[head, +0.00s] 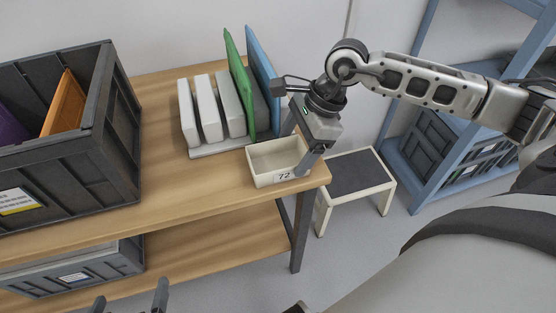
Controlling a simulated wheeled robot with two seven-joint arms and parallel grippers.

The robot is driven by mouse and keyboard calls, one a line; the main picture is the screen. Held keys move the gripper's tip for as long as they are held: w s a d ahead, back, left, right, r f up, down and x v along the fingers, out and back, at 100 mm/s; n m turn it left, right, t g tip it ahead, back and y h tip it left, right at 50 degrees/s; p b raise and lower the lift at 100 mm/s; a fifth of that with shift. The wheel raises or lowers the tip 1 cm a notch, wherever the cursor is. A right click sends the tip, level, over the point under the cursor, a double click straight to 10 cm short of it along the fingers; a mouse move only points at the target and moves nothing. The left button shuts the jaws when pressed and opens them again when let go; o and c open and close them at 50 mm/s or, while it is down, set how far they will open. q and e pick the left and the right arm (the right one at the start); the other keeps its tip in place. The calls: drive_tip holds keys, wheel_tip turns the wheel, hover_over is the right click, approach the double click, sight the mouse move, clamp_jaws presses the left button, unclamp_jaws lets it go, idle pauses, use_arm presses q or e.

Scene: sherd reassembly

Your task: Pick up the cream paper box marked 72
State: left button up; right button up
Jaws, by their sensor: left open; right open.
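The cream paper box (263,181) stands open-topped at the right end of the wooden table, with a label reading 72 on its front wall. It looks empty. My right gripper (294,151) is open at the box's right end. One finger comes down by the front right corner, beside the label, and the other is towards the back. I cannot tell whether either finger touches the box. The gripper hides part of the right wall. My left gripper (130,298) is open and empty at the bottom edge, low in front of the table, only its fingertips showing.
A rack (215,148) with white, grey, green and blue panels stands just behind the box. A dark crate (110,170) stands at the table's left, a grey bin (115,263) on the lower shelf. A low stool (357,172) and blue shelving (425,190) are right of the table.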

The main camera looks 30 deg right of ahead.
drive_tip(key=shift+f, duration=0.25)
drive_tip(key=c, duration=0.6)
drive_tip(key=shift+r, duration=0.15)
